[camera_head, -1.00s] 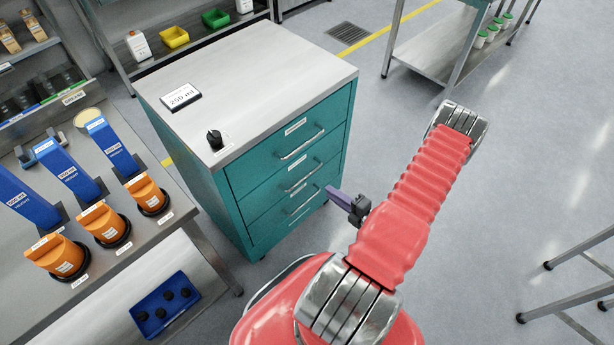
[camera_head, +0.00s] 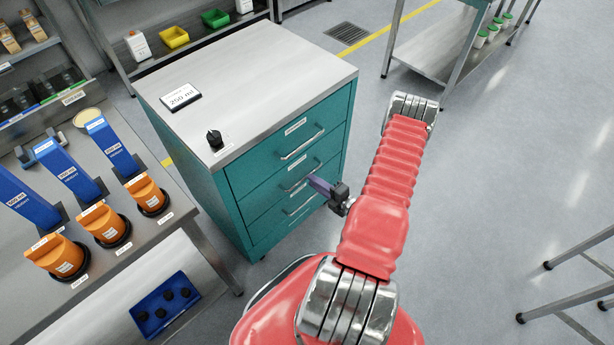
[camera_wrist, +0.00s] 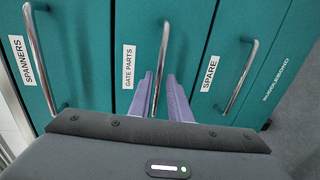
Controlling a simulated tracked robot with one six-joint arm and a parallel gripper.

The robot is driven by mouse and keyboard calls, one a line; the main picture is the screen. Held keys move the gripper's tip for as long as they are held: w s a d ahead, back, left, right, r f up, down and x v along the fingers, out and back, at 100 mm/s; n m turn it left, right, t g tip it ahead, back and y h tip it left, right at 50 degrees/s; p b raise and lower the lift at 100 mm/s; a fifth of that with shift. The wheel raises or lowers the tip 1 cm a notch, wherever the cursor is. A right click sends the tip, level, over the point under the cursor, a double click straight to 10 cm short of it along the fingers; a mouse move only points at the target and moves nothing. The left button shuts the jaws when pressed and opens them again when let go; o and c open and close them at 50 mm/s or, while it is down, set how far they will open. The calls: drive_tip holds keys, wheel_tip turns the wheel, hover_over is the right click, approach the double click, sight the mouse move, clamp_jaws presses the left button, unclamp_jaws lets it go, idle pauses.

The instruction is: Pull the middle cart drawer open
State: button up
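The teal cart (camera_head: 230,205) has three drawers, all flush with its front. The middle drawer, labelled GATE PARTS (camera_wrist: 129,67), has a silver bar handle (camera_wrist: 162,62), also seen in the head view (camera_head: 296,186). My gripper (camera_head: 314,182) is in front of the middle drawer, close to its handle. In the wrist view its two purple fingers (camera_wrist: 160,78) are apart, and the handle shows in the gap between them. I cannot tell whether the fingertips reach past the bar. Nothing is gripped.
The SPANNERS drawer handle (camera_wrist: 40,60) and the SPARE drawer handle (camera_wrist: 240,78) flank the middle one. A grey bench (camera_head: 180,215) with orange and blue parts stands left of the cart.

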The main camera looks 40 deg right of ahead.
drive_tip(key=shift+x, duration=2.45)
drive_tip(key=shift+c, duration=0.5)
clamp_jaws()
drive_tip(key=shift+d, duration=0.2)
drive_tip(key=shift+s+a+f, duration=0.1)
drive_tip(key=shift+a, duration=0.05)
